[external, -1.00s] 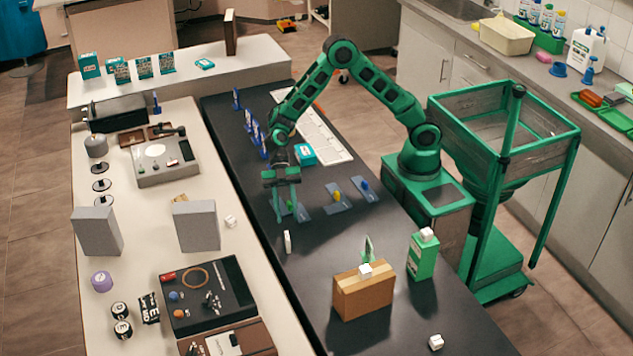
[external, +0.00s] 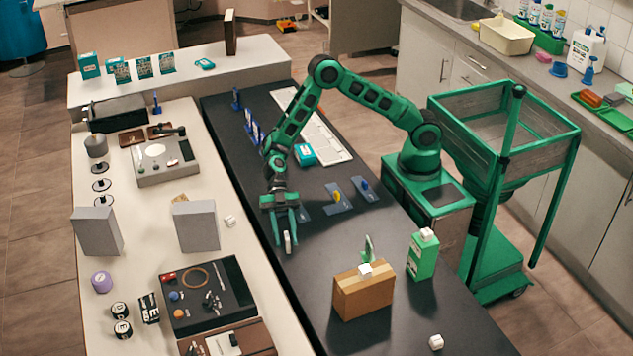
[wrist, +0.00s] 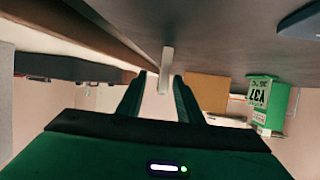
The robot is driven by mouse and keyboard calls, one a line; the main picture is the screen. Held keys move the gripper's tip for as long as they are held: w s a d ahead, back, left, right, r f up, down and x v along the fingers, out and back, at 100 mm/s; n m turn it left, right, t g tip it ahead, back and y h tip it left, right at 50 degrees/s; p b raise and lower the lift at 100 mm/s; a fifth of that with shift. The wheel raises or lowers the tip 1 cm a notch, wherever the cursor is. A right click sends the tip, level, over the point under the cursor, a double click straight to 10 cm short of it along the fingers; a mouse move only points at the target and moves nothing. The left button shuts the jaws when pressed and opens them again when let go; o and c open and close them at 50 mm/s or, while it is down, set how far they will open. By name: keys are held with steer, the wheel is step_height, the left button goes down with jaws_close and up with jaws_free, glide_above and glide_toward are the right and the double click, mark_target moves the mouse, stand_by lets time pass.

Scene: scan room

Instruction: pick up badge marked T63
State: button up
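A small white upright piece (external: 287,243) stands on the dark bench top. It may be the badge; no T63 marking can be read on it. My gripper (external: 287,243) points down over it with the fingers on either side. In the wrist view the white piece (wrist: 166,72) shows edge-on between the fingertips of my gripper (wrist: 161,80). The fingers look apart, with a gap beside the piece. Several blue upright tags (external: 251,130) stand farther back on the bench; their markings are too small to read.
A cardboard box (external: 363,293) and a green carton (external: 422,258) stand nearer the bench front, with a white cube on each. Flat blue pieces (external: 337,199) lie right of my gripper. A grey block (external: 197,226) stands on the pale counter to the left.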

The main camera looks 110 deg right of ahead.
mark_target(288, 244)
steer(key=x, duration=0.4)
steer(key=shift+a, duration=0.35)
steer(key=shift+c, duration=0.6)
jaws_close()
steer(key=shift+r, duration=0.1)
